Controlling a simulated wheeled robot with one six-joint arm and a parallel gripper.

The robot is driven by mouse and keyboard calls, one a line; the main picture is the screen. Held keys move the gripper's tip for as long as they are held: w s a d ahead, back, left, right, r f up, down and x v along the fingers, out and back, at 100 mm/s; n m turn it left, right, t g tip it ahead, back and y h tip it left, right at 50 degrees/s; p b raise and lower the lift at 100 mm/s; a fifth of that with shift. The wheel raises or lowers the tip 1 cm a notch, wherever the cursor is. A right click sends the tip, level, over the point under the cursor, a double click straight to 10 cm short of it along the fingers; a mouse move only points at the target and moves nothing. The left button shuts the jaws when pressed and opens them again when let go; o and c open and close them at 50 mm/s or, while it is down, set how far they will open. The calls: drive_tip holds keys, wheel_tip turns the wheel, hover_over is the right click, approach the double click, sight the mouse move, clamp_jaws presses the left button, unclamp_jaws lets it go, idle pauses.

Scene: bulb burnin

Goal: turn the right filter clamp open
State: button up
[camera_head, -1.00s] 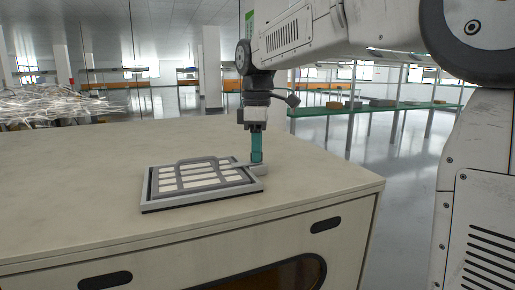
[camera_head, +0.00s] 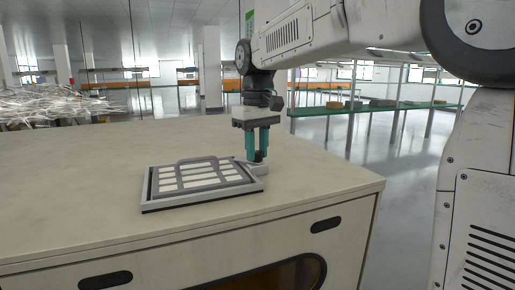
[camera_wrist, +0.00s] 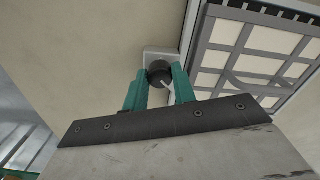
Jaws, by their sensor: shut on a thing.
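The right filter clamp (camera_wrist: 159,74) is a dark round knob with a pale line across it, on a light mount at the filter's edge. My gripper (camera_wrist: 158,82) has its two teal fingers on either side of the knob, shut on it. In the head view my gripper (camera_head: 257,158) points straight down at the right edge of the filter, and its fingers partly hide the clamp. The filter (camera_head: 152,199) is a flat grey frame with pale panels and a handle, lying on the cabinet top. It also shows in the wrist view (camera_wrist: 194,40).
The beige cabinet top (camera_head: 90,185) is wide and clear around the filter. Its right corner lies not far from my gripper. A pile of pale strands (camera_head: 50,103) is at the back left. A green shelf (camera_head: 405,107) with boxes stands behind, on the right.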

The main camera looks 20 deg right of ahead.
sight(257, 152)
drive_tip(key=m, duration=0.4)
drive_tip(key=shift+m, duration=0.3)
drive_tip(key=m, duration=0.4)
drive_tip(key=shift+r, duration=0.1)
drive_tip(key=shift+m, duration=0.3)
drive_tip(key=o, duration=1)
wheel_tip(257, 152, up, 8)
drive_tip(key=shift+f, duration=0.15)
